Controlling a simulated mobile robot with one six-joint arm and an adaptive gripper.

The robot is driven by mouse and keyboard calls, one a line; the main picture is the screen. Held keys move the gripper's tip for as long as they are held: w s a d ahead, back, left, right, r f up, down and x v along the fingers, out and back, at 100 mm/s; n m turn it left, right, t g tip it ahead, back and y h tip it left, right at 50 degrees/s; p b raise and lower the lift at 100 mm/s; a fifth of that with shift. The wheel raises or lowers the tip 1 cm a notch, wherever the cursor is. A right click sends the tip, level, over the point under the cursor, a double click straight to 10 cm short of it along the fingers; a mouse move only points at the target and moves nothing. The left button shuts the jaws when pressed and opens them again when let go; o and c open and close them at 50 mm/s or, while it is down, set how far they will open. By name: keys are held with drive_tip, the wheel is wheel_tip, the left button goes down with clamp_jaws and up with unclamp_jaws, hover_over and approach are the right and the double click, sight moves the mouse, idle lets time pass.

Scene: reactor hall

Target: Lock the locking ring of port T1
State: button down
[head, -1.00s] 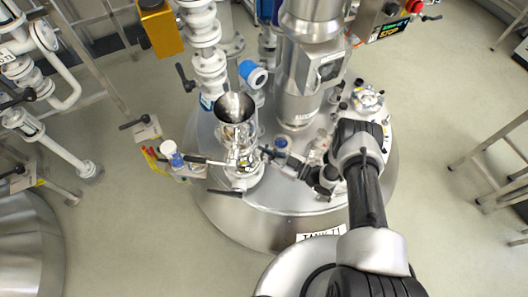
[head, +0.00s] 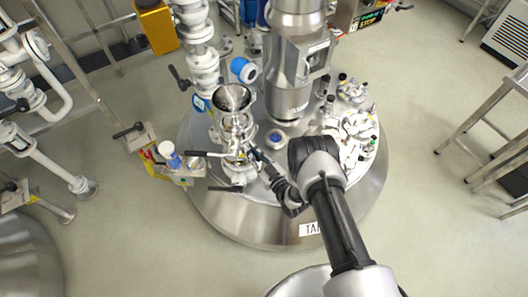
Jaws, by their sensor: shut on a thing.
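The steel port with a funnel (head: 233,98) on top stands on the left part of the tank lid. I take it for port T1, but no label on it is readable. Its locking ring (head: 238,154) is a small metal band below the funnel, partly hidden by fittings. A black lever (head: 197,154) sticks out left at about ring height, and another (head: 225,188) sits lower. My gripper (head: 257,156) reaches in from the lower right, its fingers shut at the right side of the ring. The exact part between the fingertips is too small to make out.
The tank lid (head: 272,198) carries a tall steel column (head: 290,75) behind the port and several small valves (head: 358,125) at right. A blue-capped bottle (head: 170,152) stands on a side holder left of the port. A white pipe stack (head: 198,60) rises behind.

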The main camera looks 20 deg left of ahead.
drive_tip(key=shift+s+a+f+m+t, duration=0.1)
drive_tip(key=shift+s+a+m+t, duration=0.05)
drive_tip(key=shift+s+m+t, duration=0.2)
drive_tip(key=c, duration=1.8)
unclamp_jaws()
drive_tip(key=shift+o, duration=0.5)
drive_tip(key=shift+f, duration=0.1)
drive_tip(key=shift+o, duration=0.3)
drive_tip(key=v, duration=1.2)
drive_tip(key=shift+r, duration=0.4)
